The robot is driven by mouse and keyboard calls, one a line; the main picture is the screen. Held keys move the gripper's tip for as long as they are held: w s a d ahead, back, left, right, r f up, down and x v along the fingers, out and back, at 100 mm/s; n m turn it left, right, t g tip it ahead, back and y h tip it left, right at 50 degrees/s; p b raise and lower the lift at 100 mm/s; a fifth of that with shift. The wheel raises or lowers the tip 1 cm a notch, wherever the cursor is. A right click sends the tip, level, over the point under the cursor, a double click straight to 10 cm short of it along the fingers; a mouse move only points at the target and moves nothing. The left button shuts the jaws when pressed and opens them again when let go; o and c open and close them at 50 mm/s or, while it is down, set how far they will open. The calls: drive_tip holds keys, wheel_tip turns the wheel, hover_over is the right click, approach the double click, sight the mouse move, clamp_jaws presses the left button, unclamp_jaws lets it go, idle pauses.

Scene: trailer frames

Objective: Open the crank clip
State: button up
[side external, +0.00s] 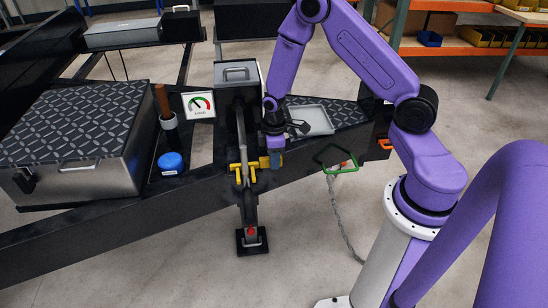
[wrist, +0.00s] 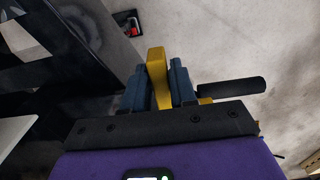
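The trailer jack (side external: 240,125) stands upright on the trailer frame, with yellow parts (side external: 242,173) around its lower tube. My gripper (side external: 273,160) is beside the jack, to its right, at the height of these parts. In the wrist view, the two blue-grey fingers of my gripper (wrist: 159,88) lie close against both sides of a yellow clip piece (wrist: 156,66). No clear gap shows between fingers and clip. A black crank handle grip (wrist: 232,87) sticks out to the right of the fingers. The side view shows the clip only small and partly covered by my gripper.
A diamond-plate toolbox (side external: 75,125), a blue-capped item (side external: 171,163) and a gauge card (side external: 198,105) are left of the jack. A grey tray (side external: 308,118) lies behind my gripper. A green hook loop (side external: 337,168) and chain (side external: 345,220) hang to the right. The floor in front is clear.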

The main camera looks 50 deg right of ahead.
clamp_jaws()
drive_tip(key=w+d, duration=0.3)
drive_tip(key=shift+o, duration=2.4)
unclamp_jaws()
drive_tip(key=shift+s, duration=0.1)
drive_tip(key=shift+a, duration=0.1)
wheel_tip(320, 180, up, 18)
drive_tip(key=shift+f, duration=0.25)
